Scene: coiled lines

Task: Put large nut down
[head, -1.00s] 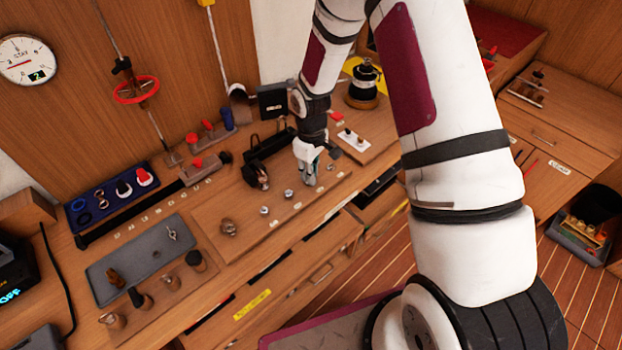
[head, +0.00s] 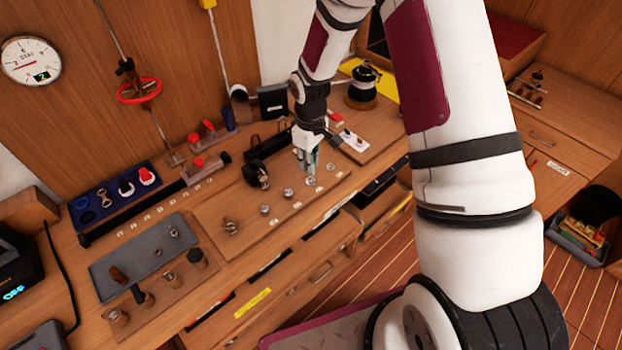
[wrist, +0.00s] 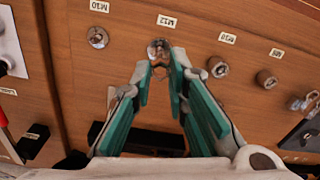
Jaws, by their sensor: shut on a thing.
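The large nut (wrist: 158,48) is a silver metal piece between my fingertips, in front of a white label in the wrist view. It also shows small in the head view (head: 310,181). My gripper (wrist: 160,62) is shut on it; the green-padded fingers converge at the nut. In the head view my gripper (head: 311,172) points down at the wooden board (head: 215,204). I cannot tell whether the nut touches the board.
Other metal nuts sit in the same row: one to the left (wrist: 97,37) and two to the right (wrist: 218,67) (wrist: 266,78) in the wrist view. A grey tray (head: 135,275) lies left. A dark block (head: 268,143) stands behind my gripper.

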